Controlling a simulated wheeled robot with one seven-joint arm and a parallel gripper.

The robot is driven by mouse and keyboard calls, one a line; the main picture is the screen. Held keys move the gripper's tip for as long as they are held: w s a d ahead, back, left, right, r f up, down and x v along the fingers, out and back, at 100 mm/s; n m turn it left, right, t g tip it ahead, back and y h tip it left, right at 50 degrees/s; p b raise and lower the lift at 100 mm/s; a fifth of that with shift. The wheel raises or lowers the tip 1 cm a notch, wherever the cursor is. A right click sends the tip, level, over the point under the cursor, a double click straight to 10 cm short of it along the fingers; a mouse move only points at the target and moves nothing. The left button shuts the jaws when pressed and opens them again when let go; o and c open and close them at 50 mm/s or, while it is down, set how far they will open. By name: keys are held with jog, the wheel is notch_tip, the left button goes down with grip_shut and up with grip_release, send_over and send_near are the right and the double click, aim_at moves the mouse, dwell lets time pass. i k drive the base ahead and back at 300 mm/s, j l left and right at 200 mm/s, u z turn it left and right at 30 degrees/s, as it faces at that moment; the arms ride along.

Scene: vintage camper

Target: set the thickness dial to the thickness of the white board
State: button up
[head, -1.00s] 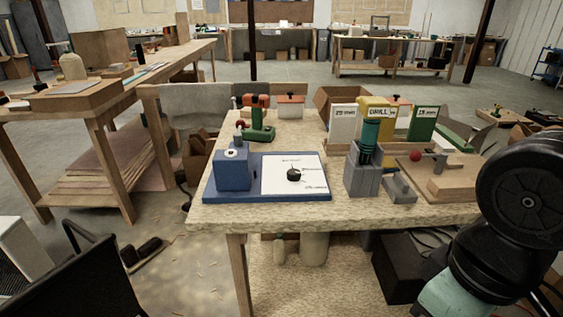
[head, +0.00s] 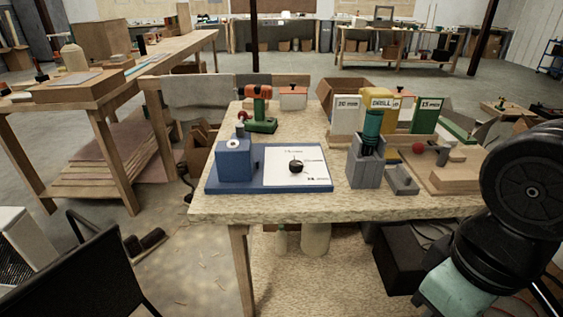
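The dial is a small black knob (head: 296,167) on a white panel (head: 312,184) set in a blue base plate (head: 245,189). Faint marks stand above, right and below right of the knob; I cannot read them or tell its pointer's setting. The white board carries a printed thickness in mm, too small to read for sure. My gripper is out of view; only my arm shows at the right.
A blue block (head: 236,160) stands on the plate left of the panel. A green and orange tool (head: 261,112) stands behind. A grey holder (head: 366,168) with a teal drill (head: 372,132) is right of the panel. The table's (head: 340,207) front strip is bare.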

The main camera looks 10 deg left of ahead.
aim_at(296, 165)
jog(key=i+j+u, duration=0.2)
jog(key=i+j, duration=0.15)
jog(key=i+j+u, duration=0.15)
jog(key=i+j, duration=0.15)
jog(key=i, duration=0.25)
